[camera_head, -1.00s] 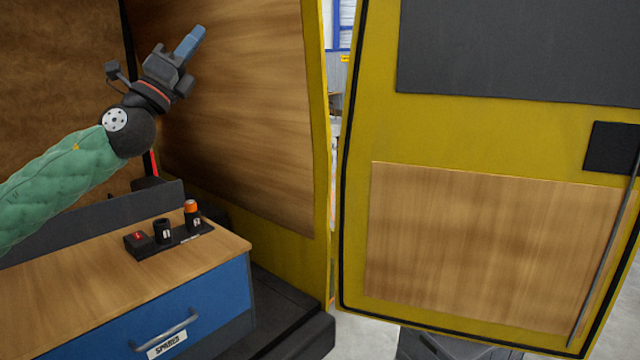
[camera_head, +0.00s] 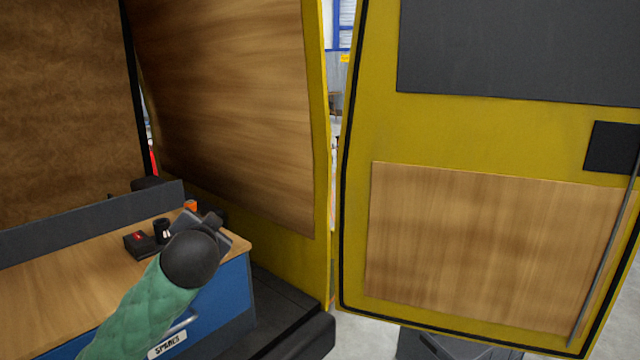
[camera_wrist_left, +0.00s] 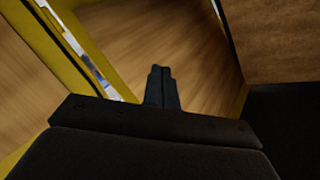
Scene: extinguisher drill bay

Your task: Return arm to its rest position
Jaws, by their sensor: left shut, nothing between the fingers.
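My left arm (camera_head: 150,315) comes in from the lower left of the head view, in a green padded sleeve with a dark round wrist joint. It now hangs low in front of the blue drawer cabinet (camera_head: 225,300). My left gripper is mostly hidden behind the wrist in the head view. In the left wrist view its dark fingers (camera_wrist_left: 161,88) are together and hold nothing. They point toward a wood panel with yellow edging. My right gripper is not in view.
On the wooden worktop (camera_head: 70,275) stand a small black box with a red mark (camera_head: 138,243), a black cup (camera_head: 161,230) and an orange-topped item (camera_head: 190,205), partly hidden. A yellow door with a wood panel (camera_head: 490,250) stands open at the right.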

